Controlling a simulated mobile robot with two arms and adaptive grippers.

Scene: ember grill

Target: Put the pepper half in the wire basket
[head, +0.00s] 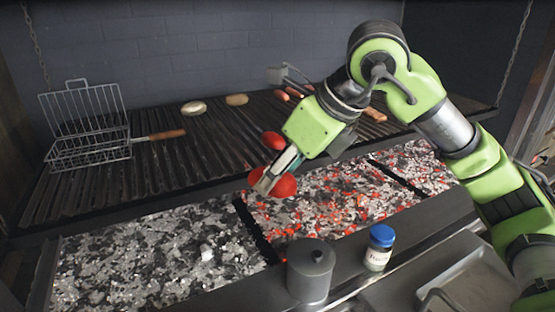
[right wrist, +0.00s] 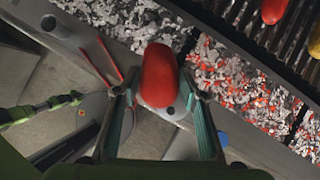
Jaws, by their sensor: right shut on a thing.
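My right gripper (head: 276,172) is shut on a red pepper half (head: 285,186), held above the glowing coals in front of the grate in the head view. In the right wrist view the pepper half (right wrist: 158,75) sits between the fingertips of the gripper (right wrist: 160,98). The wire basket (head: 88,157) rests on the left end of the grate, its lid raised at the back and its wooden handle (head: 166,135) pointing right. It looks empty. The gripper is well to the right of it and apart from it.
Another red piece (head: 273,140) lies on the grate behind the gripper. Two pale round pieces (head: 193,107) and several sausages (head: 375,115) lie farther back. A grey lidded pot (head: 310,272) and a blue-capped jar (head: 380,248) stand on the front ledge.

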